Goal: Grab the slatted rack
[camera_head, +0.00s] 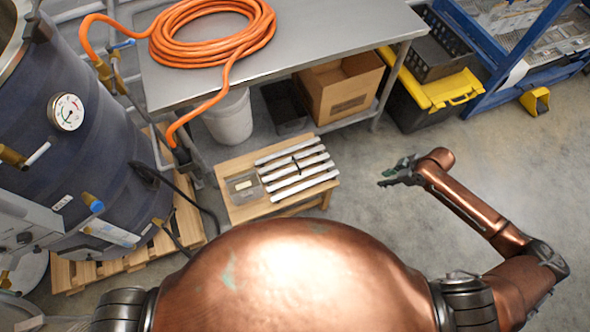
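The slatted rack (297,170), several pale parallel slats with dark gaps, lies on a low wooden stand (237,211) in the middle of the head view. My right gripper (382,178) is to the right of the rack, above the floor and apart from it. Its dark fingers point left toward the rack and look spread, with nothing between them. My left gripper is not in view.
A clear tray (245,187) sits left of the rack on the same stand. Behind is a metal table (300,45) with a coiled orange hose (212,50). A large dark tank (85,130) stands at left.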

